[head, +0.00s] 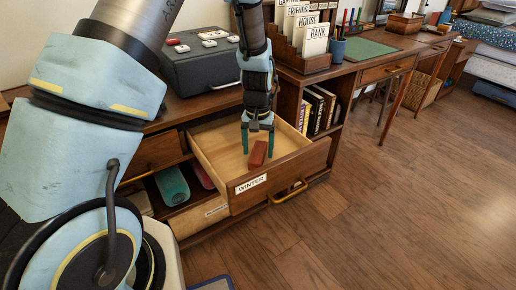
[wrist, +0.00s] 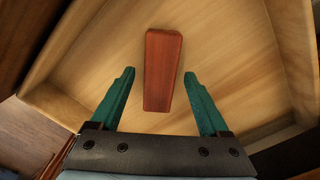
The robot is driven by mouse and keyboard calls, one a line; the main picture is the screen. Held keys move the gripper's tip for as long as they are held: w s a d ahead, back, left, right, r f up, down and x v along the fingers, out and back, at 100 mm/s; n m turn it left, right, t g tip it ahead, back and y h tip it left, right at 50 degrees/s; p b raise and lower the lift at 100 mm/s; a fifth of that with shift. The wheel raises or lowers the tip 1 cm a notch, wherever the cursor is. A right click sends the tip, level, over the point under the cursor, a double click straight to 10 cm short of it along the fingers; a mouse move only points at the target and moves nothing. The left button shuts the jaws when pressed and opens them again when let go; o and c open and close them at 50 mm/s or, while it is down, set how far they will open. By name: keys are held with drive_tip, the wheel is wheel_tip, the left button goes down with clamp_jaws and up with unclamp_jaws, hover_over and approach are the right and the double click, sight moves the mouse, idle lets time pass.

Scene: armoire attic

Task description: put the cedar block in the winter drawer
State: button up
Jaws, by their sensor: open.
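The cedar block (head: 257,154) is a reddish-brown bar. It lies inside the pulled-out drawer (head: 283,181) labelled WINTER, and it also shows on the pale drawer floor in the wrist view (wrist: 162,70). My gripper (head: 258,150) reaches down into the drawer with its two green fingers apart. In the wrist view the open fingers (wrist: 158,82) stand on either side of the block's near part, with a gap on both sides. Neither finger touches the block. The block's far end extends beyond the fingertips.
A dark grey box (head: 200,68) stands on the cabinet top behind the drawer. A wooden card holder (head: 302,62) and a pen cup (head: 337,50) stand to the right. The floor at the right is clear.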

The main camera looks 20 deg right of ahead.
sight(258, 152)
wheel_tip(258, 152, up, 12)
idle(0.4)
drive_tip(key=s+a+r+n, duration=0.1)
drive_tip(key=a+n, duration=0.1)
drive_tip(key=a, duration=0.8)
drive_tip(key=s+a+r+n+t, duration=0.1)
drive_tip(key=a+r, duration=0.1)
drive_tip(key=a, duration=0.8)
drive_tip(key=s+a+r+n, duration=0.1)
drive_tip(key=s+a+n, duration=0.1)
drive_tip(key=a, duration=0.8)
drive_tip(key=shift+r+n+t, duration=0.15)
drive_tip(key=shift+n+t, duration=0.15)
drive_tip(key=shift+a, duration=0.1)
wheel_tip(258, 152, up, 13)
drive_tip(key=p, duration=1.3)
drive_tip(key=shift+c, duration=0.2)
